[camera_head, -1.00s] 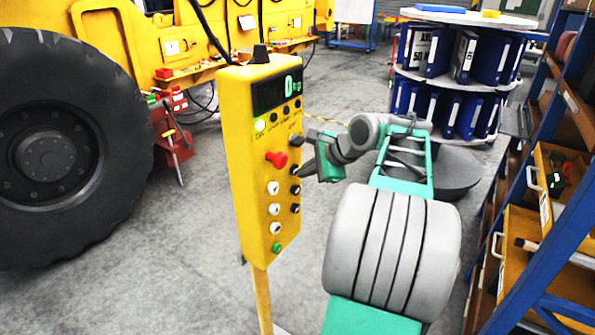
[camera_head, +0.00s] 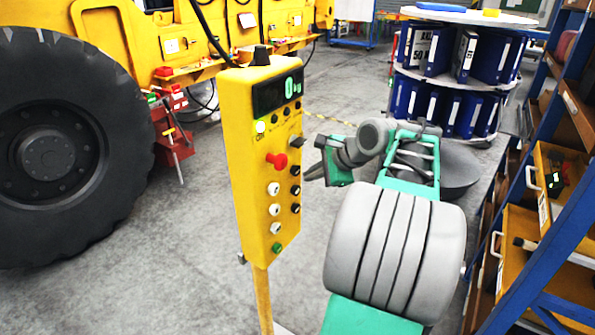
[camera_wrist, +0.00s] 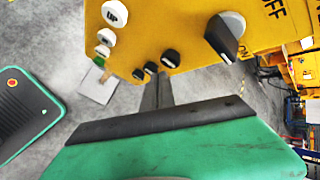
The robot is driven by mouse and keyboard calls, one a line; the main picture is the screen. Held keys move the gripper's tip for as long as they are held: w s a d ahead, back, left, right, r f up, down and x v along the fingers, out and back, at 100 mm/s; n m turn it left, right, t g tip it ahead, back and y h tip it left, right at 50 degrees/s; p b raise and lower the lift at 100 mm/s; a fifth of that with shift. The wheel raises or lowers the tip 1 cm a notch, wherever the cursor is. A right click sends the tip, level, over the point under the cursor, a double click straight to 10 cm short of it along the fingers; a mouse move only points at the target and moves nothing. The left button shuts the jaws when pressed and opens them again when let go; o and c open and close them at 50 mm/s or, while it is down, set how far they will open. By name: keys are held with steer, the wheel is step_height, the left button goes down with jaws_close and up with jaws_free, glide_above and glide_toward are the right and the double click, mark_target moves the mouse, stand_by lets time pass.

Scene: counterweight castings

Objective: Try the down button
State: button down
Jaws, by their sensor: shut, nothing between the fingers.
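A yellow control box (camera_head: 248,180) stands upright on a yellow post. Its front carries a red mushroom button, a column of white buttons and a column of black controls. In the wrist view the box (camera_wrist: 185,25) fills the top. One white button (camera_wrist: 114,13) reads "UP". The white button beside it (camera_wrist: 107,36) has a mark I cannot read, so I cannot tell which is the down button. My gripper (camera_head: 306,179) is shut and empty, just right of the box and apart from it. Its dark fingers (camera_wrist: 157,92) point toward the black knobs (camera_wrist: 150,67).
A large black tyre (camera_head: 60,150) and yellow vehicle stand at the left. A round rack of blue binders (camera_head: 450,80) is behind my arm. Blue shelving (camera_head: 545,220) with yellow bins is at the right. Grey floor is open between.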

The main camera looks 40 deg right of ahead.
steer(key=s, duration=0.1)
steer(key=s+d+p, duration=0.1)
steer(key=s, duration=0.1)
steer(key=s+p, duration=0.1)
steer(key=shift+s+d, duration=0.3)
stand_by(2.6)
